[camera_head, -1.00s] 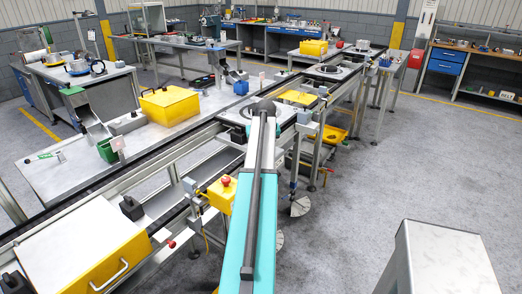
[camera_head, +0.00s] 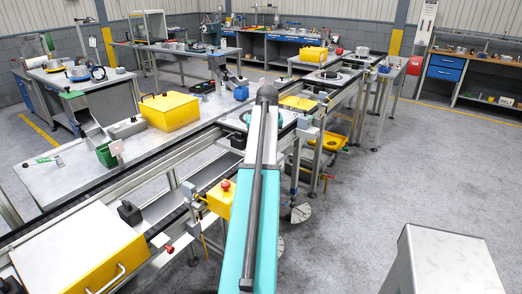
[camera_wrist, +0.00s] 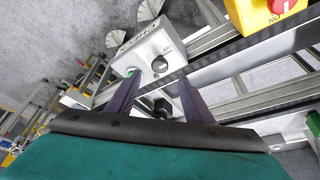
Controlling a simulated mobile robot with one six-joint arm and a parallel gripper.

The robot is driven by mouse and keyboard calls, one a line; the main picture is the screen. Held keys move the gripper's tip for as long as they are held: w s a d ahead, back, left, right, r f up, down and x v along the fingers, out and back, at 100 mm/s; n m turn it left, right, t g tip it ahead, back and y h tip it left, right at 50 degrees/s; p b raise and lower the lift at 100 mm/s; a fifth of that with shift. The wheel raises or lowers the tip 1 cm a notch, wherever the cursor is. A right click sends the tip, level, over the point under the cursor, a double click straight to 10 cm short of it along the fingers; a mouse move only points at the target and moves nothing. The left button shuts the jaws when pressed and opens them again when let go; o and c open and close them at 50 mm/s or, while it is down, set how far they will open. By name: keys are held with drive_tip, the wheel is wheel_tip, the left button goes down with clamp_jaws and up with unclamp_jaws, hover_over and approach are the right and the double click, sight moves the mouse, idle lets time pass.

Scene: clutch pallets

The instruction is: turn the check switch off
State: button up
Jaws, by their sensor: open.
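A grey box lettered CHECK (camera_wrist: 148,48) is in the upper middle of the wrist view, mounted by a metal rail. It has a dark round check switch (camera_wrist: 160,65) on its face and a green part (camera_wrist: 131,72) at its lower left. I cannot tell which way the switch is turned. My gripper (camera_wrist: 159,80) is open, with two dark fingers pointing toward the box and the switch between their tips in the picture. Nothing is between the fingers; whether a fingertip touches the box is unclear. In the head view my arm hides the gripper and box.
A yellow box with a red stop button (camera_wrist: 282,5) is at the upper right of the wrist view; it also shows in the head view (camera_head: 218,199). The conveyor rail (camera_head: 193,205) runs alongside my arm. Open floor (camera_head: 370,190) lies to the right.

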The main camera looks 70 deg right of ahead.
drive_tip(key=shift+b+v, duration=0.5)
drive_tip(key=shift+v, duration=2.5)
drive_tip(key=shift+s+f, duration=0.1)
